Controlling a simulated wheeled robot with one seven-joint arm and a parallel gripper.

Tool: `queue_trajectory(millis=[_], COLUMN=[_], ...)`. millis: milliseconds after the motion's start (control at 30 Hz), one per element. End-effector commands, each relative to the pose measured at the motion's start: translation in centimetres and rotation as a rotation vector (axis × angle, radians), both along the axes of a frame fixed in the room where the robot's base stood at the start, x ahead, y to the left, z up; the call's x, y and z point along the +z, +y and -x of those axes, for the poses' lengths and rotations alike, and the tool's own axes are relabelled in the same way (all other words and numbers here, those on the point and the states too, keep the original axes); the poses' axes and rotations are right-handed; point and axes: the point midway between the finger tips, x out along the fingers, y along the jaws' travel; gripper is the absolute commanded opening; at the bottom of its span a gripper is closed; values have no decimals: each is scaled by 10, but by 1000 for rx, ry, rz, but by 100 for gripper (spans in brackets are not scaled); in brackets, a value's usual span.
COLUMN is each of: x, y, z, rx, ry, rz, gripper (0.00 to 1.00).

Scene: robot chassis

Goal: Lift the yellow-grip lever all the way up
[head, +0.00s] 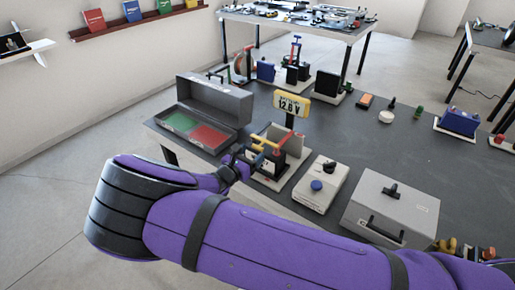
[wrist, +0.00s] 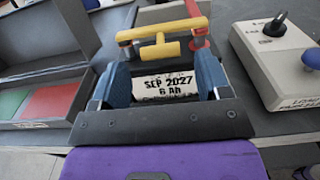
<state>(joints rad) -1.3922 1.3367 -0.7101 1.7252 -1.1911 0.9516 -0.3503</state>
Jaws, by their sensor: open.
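The yellow-grip lever (head: 270,146) is on a small device on the dark bench, near the bench's front edge. In the wrist view its yellow grip (wrist: 160,48) lies just past and between my fingertips, with a longer yellow bar behind it. My gripper (head: 240,160) has reached the device from the left; in the wrist view its two blue fingers (wrist: 162,62) are apart, with no grip clamped between them. A white label reading "SEP 2027 6 Ah" (wrist: 168,84) shows between the fingers. Whether a fingertip touches the grip, I cannot tell.
A red lever (wrist: 197,38) stands right behind the yellow one. A yellow "12.6 V" display (head: 291,104) rises behind the device. An open grey case (head: 228,103) is left, a white box with a blue knob (head: 321,184) right, and a grey lidded box (head: 388,212) farther right.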

Motion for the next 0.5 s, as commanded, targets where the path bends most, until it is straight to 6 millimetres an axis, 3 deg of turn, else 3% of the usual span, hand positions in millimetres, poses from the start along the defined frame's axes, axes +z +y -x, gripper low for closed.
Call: queue_trajectory(millis=[200,500], x=[0,0], y=[-17,-23], z=[-25,-35], rx=[-1,0], ry=[-1,0], rz=[-1,-1], gripper=[70,70])
